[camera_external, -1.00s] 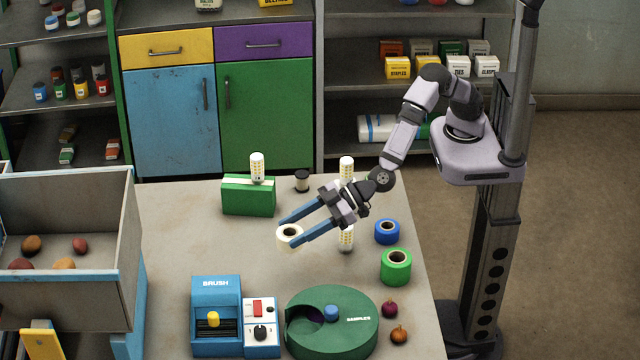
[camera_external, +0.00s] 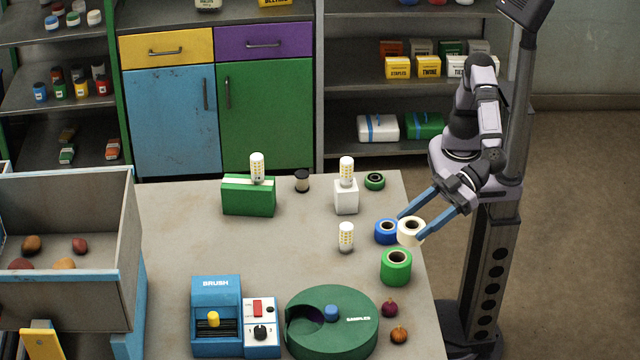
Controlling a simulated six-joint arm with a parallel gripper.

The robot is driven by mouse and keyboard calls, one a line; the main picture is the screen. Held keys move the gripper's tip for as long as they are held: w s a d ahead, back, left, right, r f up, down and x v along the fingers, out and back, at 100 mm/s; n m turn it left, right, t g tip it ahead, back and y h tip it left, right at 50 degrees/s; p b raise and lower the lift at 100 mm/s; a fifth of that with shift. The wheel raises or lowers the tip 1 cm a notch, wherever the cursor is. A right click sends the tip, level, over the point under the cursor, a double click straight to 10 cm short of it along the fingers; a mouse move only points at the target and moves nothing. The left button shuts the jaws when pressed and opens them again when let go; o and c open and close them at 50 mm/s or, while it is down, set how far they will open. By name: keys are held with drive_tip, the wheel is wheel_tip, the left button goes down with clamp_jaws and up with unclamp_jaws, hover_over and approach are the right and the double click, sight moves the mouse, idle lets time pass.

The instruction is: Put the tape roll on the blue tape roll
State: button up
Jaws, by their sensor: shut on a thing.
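The white tape roll (camera_external: 410,236) is held between the blue fingers of my gripper (camera_external: 410,228), which is shut on it near the table's right edge. The blue tape roll (camera_external: 384,236) stands on the table just left of the white roll. The white roll overlaps its right side in the picture. I cannot tell whether the two touch, or exactly how high the white roll is held.
A green tape roll (camera_external: 396,267) stands just in front. A bulb (camera_external: 346,237) stands to the left, and another bulb sits on a white block (camera_external: 346,198) behind. A small dark green roll (camera_external: 375,181) lies at the back. The table's middle (camera_external: 290,250) is clear.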

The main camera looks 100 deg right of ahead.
drive_tip(key=w+d+f+m+t+h, duration=0.1)
drive_tip(key=d+f+m+h, duration=0.2)
drive_tip(key=d, duration=0.5)
drive_tip(key=w+d+f+m+h, duration=0.1)
drive_tip(key=d+f+m+h, duration=0.25)
drive_tip(key=d, duration=0.35)
drive_tip(key=r+m+h, duration=0.1)
drive_tip(key=m+h, duration=0.1)
drive_tip(key=h, duration=0.1)
hover_over(394, 226)
drive_tip(key=shift+n, duration=0.25)
drive_tip(key=shift+f, duration=5.05)
drive_tip(key=shift+f, duration=0.15)
drive_tip(key=o, duration=1)
drive_tip(key=shift+o, duration=0.2)
drive_tip(key=b+v, duration=0.1)
drive_tip(key=v, duration=1.1)
drive_tip(key=shift+r, duration=0.35)
